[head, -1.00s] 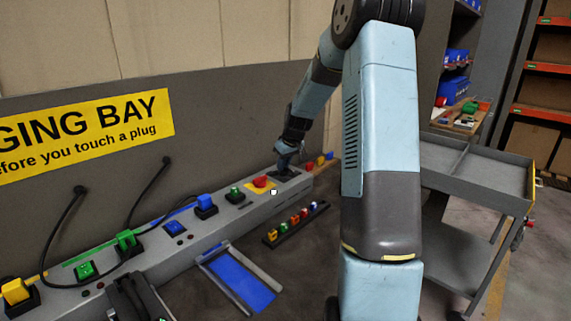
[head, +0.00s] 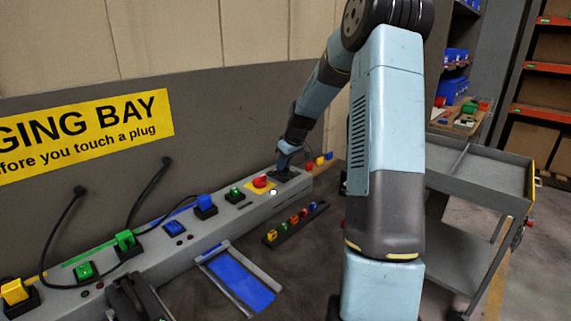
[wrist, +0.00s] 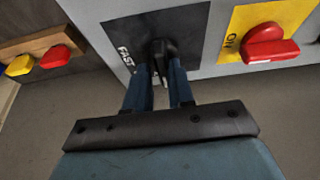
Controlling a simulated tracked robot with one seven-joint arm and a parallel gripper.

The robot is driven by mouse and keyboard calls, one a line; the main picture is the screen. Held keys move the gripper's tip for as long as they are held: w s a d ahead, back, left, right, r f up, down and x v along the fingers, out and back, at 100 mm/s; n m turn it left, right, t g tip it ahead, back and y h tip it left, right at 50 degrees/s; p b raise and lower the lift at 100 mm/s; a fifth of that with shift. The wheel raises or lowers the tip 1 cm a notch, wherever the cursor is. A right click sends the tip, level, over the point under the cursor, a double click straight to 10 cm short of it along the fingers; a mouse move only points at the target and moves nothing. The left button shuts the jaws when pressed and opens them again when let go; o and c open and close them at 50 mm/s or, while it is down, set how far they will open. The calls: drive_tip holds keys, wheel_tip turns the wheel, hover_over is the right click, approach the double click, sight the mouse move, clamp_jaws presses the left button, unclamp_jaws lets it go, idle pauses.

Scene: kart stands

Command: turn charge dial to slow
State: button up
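The charge dial (wrist: 163,47) is a black knob on a dark plate (wrist: 190,30) at the right end of the grey charging panel. The word FAST is printed on the plate, left of the dial in the wrist view; no slow label is readable. My gripper (wrist: 162,68) reaches down to the dial, with its two blue fingers close together, one on each side of the knob. The fingers look shut on it, though they hide part of the knob and its pointer. In the head view my gripper (head: 283,165) is at the panel's right end.
A red switch (wrist: 268,45) on a yellow plate sits close right of the dial in the wrist view. Red (wrist: 55,57) and yellow (wrist: 20,65) pieces lie on the left. A grey cart (head: 480,175) stands right of my arm.

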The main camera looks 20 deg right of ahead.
drive_tip(key=shift+o, duration=1.4)
drive_tip(key=shift+a, duration=0.1)
drive_tip(key=shift+r, duration=0.1)
drive_tip(key=v, duration=1.3)
drive_tip(key=shift+r, duration=0.2)
drive_tip(key=shift+s, duration=0.15)
